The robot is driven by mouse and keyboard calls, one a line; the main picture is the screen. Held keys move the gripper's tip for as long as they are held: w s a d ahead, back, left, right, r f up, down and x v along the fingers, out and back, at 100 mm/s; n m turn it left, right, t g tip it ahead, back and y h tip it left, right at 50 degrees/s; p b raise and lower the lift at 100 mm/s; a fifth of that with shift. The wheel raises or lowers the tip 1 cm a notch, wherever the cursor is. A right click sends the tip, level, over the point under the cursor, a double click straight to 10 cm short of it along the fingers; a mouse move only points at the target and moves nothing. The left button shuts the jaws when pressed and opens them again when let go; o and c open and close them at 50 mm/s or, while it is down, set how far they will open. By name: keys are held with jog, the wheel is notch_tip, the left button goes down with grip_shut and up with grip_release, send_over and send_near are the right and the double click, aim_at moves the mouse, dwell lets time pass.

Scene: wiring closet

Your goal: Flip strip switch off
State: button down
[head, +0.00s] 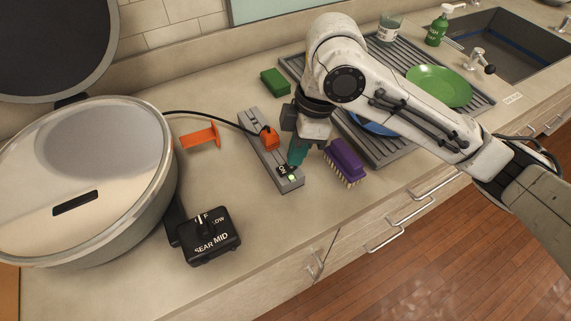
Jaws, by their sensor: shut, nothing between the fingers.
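The grey power strip (258,149) lies on the counter near the middle of the head view. An orange plug (269,138) with a black cord sits in it. At its near end is a small black switch (284,170) with white marking, and a green light (292,178) glows beside it. My gripper (294,163) points down with its teal fingertips shut and empty, right at the switch end. I cannot tell whether the tips touch the switch. The fingers partly hide the switch.
A purple brush (345,161) lies close to the right of the gripper. A large lidded pan (85,180) and a black dial control box (209,236) stand to the left. An orange bracket (200,135) and green sponge (274,82) lie nearby. A drying rack (388,152) holds a green plate (439,86).

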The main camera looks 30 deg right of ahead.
jog(key=shift+f, duration=0.3)
dwell(0.4)
jog(key=p+v, duration=0.2)
jog(key=v, duration=0.1)
jog(key=a+p+v, duration=0.1)
jog(key=p+v, duration=0.1)
jog(key=p, duration=0.1)
jog(key=shift+a+r, duration=0.1)
jog(key=shift+r, duration=0.45)
jog(key=v, duration=1.1)
jog(key=shift+p, duration=0.3)
jog(key=shift+f, duration=0.1)
